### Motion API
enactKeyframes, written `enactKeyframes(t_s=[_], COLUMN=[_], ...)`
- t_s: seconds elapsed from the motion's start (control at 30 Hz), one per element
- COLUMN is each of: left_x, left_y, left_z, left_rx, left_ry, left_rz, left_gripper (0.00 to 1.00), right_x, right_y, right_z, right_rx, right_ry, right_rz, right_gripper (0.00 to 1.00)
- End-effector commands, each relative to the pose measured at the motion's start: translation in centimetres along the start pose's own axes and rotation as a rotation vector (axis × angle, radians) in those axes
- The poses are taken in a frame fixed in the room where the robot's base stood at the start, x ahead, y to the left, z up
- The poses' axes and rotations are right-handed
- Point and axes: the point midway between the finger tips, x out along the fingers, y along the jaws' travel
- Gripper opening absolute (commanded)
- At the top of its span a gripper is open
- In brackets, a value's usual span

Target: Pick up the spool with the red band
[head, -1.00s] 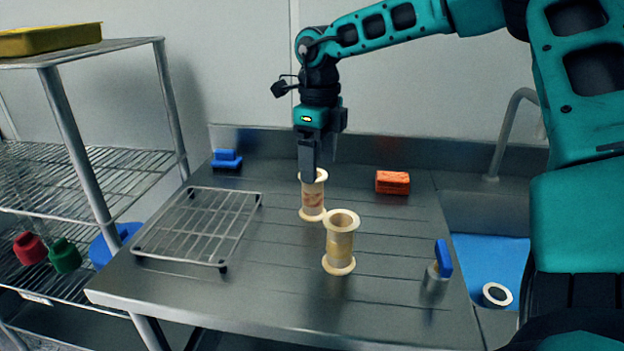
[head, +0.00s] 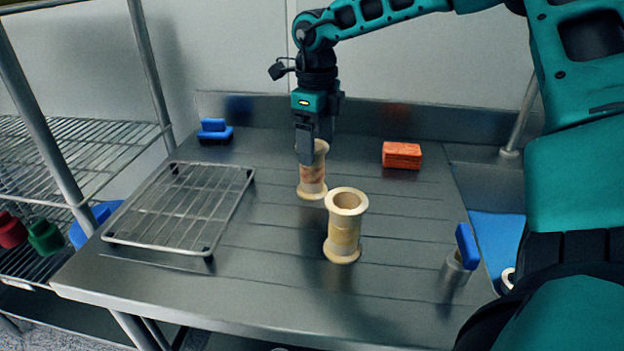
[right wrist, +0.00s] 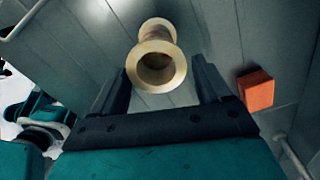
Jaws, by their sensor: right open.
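Two cream spools stand upright on the steel worktop (head: 270,258). The farther one, the spool with the red band (head: 312,176), has a faint reddish band on its body. The nearer spool (head: 343,232) has a yellowish band. My right gripper (head: 314,147) points down at the farther spool's top, with one finger overlapping its upper left side. In the right wrist view, a spool (right wrist: 155,62) shows between and beyond the open fingers, its hollow end facing the camera; its band cannot be made out. The right gripper is open. My left gripper is not in view.
A wire rack (head: 180,205) lies left of the spools. An orange block (head: 402,155) is at the back right and a blue block (head: 214,130) at the back left. A blue-handled tool (head: 466,247) stands near the right edge. A wire shelf (head: 70,165) stands left.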

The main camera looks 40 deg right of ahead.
Motion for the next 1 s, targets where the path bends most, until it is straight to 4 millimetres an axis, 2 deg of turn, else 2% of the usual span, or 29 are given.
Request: enactKeyframes(t_s=[0.03, 0.17, 0.4, 0.5, 0.73, 0.77, 1.0], left_x=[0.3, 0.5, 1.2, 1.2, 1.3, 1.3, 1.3], left_y=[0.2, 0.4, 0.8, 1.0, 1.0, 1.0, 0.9], left_z=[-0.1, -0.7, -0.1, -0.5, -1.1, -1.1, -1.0], left_rx=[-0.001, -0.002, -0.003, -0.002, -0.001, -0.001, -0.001], left_ry=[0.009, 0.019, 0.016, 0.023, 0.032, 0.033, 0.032], left_rz=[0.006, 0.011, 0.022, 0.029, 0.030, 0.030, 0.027], left_gripper=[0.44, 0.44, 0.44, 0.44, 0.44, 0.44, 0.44], right_x=[0.9, 2.0, 5.5, 6.1, 6.1, 6.1, 6.1], right_y=[0.0, 0.1, 0.3, 0.3, 0.3, 0.3, 0.3], right_z=[0.0, 0.2, 0.7, 0.7, 0.7, 0.7, 0.7], right_rx=[0.000, 0.000, 0.000, 0.001, 0.001, 0.001, 0.001], right_ry=[0.000, 0.000, 0.000, -0.001, -0.001, -0.001, -0.001], right_rz=[0.001, 0.001, 0.002, 0.001, 0.000, 0.000, 0.000], right_gripper=[0.77, 0.77, 0.77, 0.77, 0.77, 0.76, 0.53])
